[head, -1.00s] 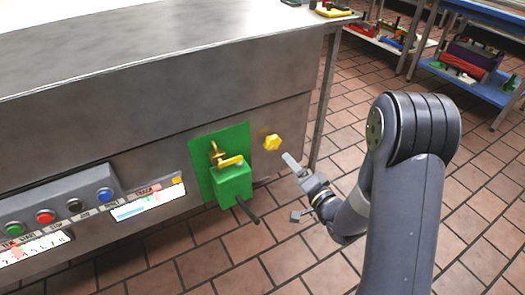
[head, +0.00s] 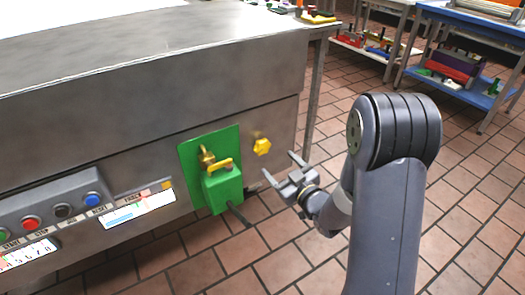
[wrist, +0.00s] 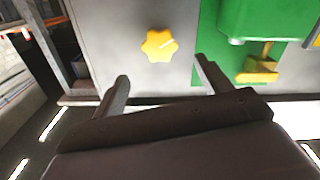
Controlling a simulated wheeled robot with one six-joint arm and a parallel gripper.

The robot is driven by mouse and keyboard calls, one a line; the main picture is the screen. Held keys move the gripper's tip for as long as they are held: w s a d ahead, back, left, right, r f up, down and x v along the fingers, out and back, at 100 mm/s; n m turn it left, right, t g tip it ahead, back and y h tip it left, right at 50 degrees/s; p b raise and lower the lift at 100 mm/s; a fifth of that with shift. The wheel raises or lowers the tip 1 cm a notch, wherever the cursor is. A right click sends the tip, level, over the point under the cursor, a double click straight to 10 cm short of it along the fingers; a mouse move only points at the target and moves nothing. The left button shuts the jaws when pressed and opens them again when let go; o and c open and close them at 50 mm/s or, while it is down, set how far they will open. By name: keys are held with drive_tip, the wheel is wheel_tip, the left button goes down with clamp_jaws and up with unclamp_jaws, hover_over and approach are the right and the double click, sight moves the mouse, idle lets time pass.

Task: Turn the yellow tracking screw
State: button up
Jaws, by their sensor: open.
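The yellow tracking screw (head: 262,146) is a star-shaped knob on the machine's steel side panel, just right of the green plate. In the wrist view the screw (wrist: 159,45) shows whole, with a pale line on its face, beyond the fingertips and between their directions. My gripper (head: 281,171) is open and empty, below and to the right of the screw in the head view, apart from it. In the wrist view my gripper's fingers (wrist: 160,70) are spread wide, one on each side of the screw.
A green box (head: 222,188) with brass and yellow fittings juts from the panel left of the screw. Further left is a button panel (head: 60,210). A table leg (head: 313,95) stands to the right. Tiled floor (head: 455,200) is open on the right.

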sight(263, 148)
drive_tip(key=b+x, duration=0.1)
drive_tip(key=x, duration=0.7)
drive_tip(key=shift+w+a, duration=0.3)
drive_tip(key=shift+c, duration=0.3)
drive_tip(key=c, duration=0.9)
